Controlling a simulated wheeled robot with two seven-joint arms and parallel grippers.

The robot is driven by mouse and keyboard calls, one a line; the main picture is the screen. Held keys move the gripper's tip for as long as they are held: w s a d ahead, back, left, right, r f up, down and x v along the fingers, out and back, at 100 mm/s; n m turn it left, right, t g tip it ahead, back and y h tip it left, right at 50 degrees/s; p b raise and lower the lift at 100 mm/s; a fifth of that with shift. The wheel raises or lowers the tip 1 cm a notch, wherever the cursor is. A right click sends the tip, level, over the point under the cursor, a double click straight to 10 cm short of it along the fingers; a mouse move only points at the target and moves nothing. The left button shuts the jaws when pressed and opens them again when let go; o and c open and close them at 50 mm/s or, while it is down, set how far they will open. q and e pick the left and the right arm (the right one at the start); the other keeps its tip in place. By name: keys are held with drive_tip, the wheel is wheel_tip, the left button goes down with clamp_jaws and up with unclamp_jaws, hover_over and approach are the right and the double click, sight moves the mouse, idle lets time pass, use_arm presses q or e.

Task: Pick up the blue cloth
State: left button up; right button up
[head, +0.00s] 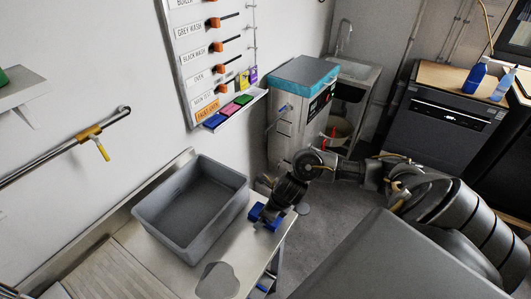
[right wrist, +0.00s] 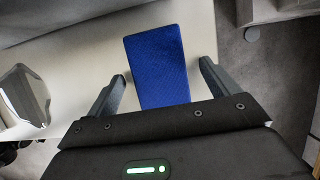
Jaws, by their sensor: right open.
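A flat blue cloth (right wrist: 158,58) lies near the edge of the pale metal counter (head: 228,240). In the right wrist view it extends between the two fingers of my right gripper (right wrist: 163,74), which is open with a gap on each side of it. In the head view my right gripper (head: 267,208) points down over the counter's right edge, and blue (head: 257,211) shows around it. The gripper hides part of the cloth there. I cannot tell the exact height of the fingers above it. My left gripper is not in view.
A grey basin (head: 190,168) stands on the counter left of my right gripper. A wall shelf holds a blue item (head: 214,121), a pink one (head: 229,111) and a green one (head: 243,100). A steel machine (head: 293,112) with a teal-rimmed top stands behind. The counter's edge drops to the floor.

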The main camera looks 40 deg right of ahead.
drive_tip(key=shift+f, duration=0.3)
drive_tip(key=c, duration=1.1)
drive_tip(key=shift+o, duration=0.2)
wheel_tip(320, 180, up, 10)
drive_tip(key=p, duration=0.1)
drive_tip(key=o, duration=0.3)
drive_tip(key=shift+c, duration=1.1)
